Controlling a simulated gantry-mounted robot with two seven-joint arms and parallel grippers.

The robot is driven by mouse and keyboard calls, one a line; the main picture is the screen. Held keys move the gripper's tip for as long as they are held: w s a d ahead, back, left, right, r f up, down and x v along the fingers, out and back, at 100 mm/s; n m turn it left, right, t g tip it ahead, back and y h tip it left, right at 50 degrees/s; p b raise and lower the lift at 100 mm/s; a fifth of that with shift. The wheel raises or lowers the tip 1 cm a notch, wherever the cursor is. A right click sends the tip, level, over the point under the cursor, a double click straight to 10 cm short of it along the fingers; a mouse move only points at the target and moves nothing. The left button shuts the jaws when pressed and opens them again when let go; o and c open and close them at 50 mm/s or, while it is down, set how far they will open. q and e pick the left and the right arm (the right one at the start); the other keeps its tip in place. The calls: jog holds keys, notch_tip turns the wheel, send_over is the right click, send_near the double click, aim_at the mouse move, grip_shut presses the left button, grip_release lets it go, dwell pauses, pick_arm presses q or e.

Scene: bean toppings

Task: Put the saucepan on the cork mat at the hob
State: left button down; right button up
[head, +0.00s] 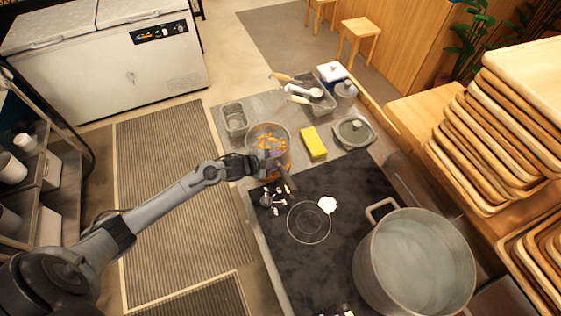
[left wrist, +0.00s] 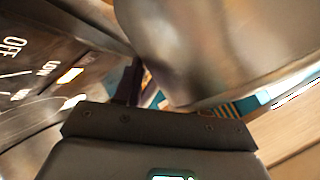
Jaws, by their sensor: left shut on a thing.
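The saucepan (head: 284,158) is a shiny metal pan with orange pieces in it. It is at the far left end of the counter, beyond the dark hob (head: 355,185). My left gripper (head: 262,168) is at its near side, shut on what appears to be its dark handle. In the left wrist view the saucepan's metal side (left wrist: 215,45) fills the upper middle, close to the gripper (left wrist: 150,98); the grip itself is mostly hidden. My right gripper is not in view.
A large pot (head: 415,262) stands on the hob's right. A round ring (head: 308,222) and a white patch (head: 327,205) lie mid-hob. A yellow sponge (head: 314,142), a lidded container (head: 354,131) and a small metal tray (head: 235,119) are near the saucepan. Wooden trays (head: 490,145) stack at right.

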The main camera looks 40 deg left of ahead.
pick_arm(q)
jog(key=shift+w+f, duration=0.15)
jog(key=shift+f, duration=1.5)
jog(key=shift+f, duration=0.15)
jog(key=c, duration=1.1)
grip_release()
jog(key=shift+f, duration=0.3)
jog(key=o, duration=0.5)
jog(key=shift+c, duration=0.2)
jog(key=shift+r, duration=0.2)
jog(key=p+v, duration=0.1)
jog(key=v, duration=1.1)
